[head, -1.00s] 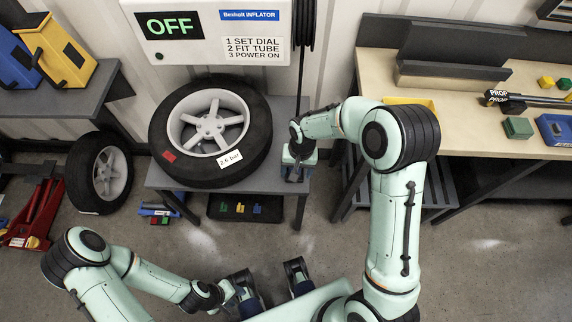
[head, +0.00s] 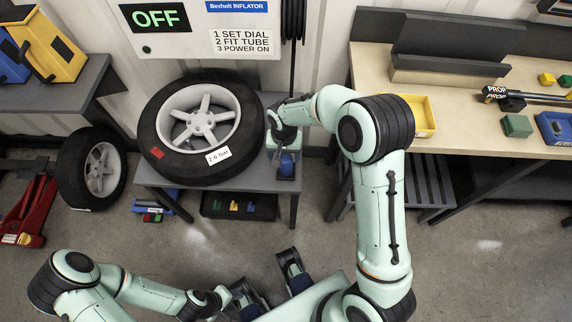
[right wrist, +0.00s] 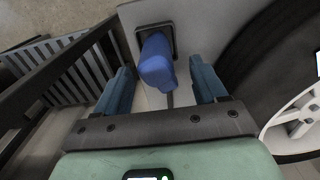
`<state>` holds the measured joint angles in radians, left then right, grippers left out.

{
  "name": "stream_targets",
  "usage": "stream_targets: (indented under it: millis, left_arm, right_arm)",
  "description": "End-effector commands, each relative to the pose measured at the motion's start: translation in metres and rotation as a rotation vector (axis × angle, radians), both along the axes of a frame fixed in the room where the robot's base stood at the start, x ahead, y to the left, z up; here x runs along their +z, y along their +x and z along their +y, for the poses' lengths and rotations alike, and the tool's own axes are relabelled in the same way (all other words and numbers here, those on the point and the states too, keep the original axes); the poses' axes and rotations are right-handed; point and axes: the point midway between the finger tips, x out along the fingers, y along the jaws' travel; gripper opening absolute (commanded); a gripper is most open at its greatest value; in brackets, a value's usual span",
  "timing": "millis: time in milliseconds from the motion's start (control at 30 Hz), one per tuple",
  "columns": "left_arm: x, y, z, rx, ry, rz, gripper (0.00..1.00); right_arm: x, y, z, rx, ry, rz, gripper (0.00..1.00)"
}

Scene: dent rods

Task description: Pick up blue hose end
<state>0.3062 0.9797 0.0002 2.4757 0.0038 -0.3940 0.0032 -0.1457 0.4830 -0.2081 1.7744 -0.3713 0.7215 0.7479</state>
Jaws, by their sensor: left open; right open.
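The blue hose end (right wrist: 157,62) stands in a dark square holder on the grey table, between my right gripper's fingers in the right wrist view, with no finger visibly touching it. It also shows in the head view (head: 287,164) at the table's right front, partly hidden by the gripper. My right gripper (right wrist: 160,92) is open around it; in the head view (head: 284,146) it is small and partly covered by its own arm. My left gripper (head: 268,283) is open and empty, low in front of the table.
A large tyre (head: 256,131) with a pressure label lies on the grey table (head: 236,184), left of my right gripper. The inflator box (head: 180,40) above reads OFF. A wooden workbench (head: 464,138) with a yellow bin (head: 425,112) stands to the right.

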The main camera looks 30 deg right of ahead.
Motion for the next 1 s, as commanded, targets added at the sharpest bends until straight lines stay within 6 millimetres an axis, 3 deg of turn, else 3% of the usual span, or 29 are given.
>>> stream_targets:
  millis: [333, 633, 667, 833, 900, 1000]
  left_arm:
    - [-0.003, 0.001, 0.000, 0.001, 0.001, -0.006, 0.43]
    - [-0.003, 0.002, 0.000, 0.001, 0.001, -0.007, 0.43]
    - [-0.003, 0.002, 0.000, 0.001, 0.001, -0.007, 0.43]
    - [-0.003, 0.002, 0.000, 0.001, 0.002, -0.007, 0.43]
    - [-0.003, 0.002, 0.000, 0.001, 0.002, -0.007, 0.43]
    - [-0.003, 0.002, 0.000, 0.001, 0.002, -0.007, 0.43]
  right_arm:
    - [-0.047, -0.001, -0.006, 0.000, 0.000, 0.004, 0.71]
    - [-0.051, 0.000, -0.006, 0.000, 0.001, -0.001, 0.71]
    - [-0.051, 0.000, -0.006, 0.000, 0.001, -0.001, 0.65]
    - [-0.051, 0.000, -0.006, 0.000, 0.001, 0.001, 0.09]
    - [-0.050, 0.000, -0.006, 0.000, 0.001, -0.001, 0.01]
    - [-0.051, 0.000, -0.006, 0.001, 0.001, -0.001, 0.01]
